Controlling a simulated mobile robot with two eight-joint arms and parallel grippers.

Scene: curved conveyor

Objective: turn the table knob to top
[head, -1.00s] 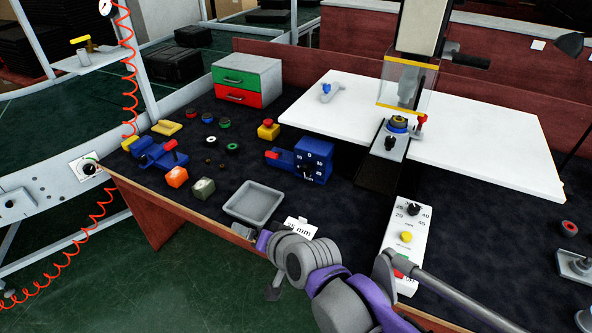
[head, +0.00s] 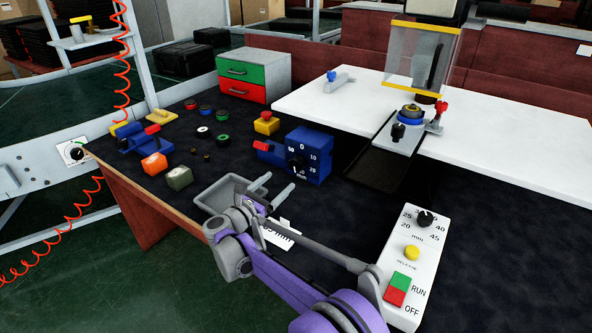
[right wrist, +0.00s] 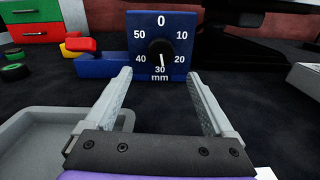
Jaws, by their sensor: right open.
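The blue dial box (head: 318,158) stands on the dark table, marked in tens from 0 at the top, with "mm" below 30. Its black knob (right wrist: 160,53) faces my right wrist camera, and the white pointer line is down, near 30. My right gripper (head: 278,186) is open and empty, in front of the box and apart from the knob. In the right wrist view its two fingers reach toward the dial, one to each side of the knob and below it. My left gripper is not in view.
A grey tray (head: 206,196) lies beside my right gripper. A red-and-blue piece (head: 268,148) adjoins the box's left side. A white control panel (head: 424,250) with another black knob stands at right. A black track (head: 378,168) and white board (head: 330,102) lie behind.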

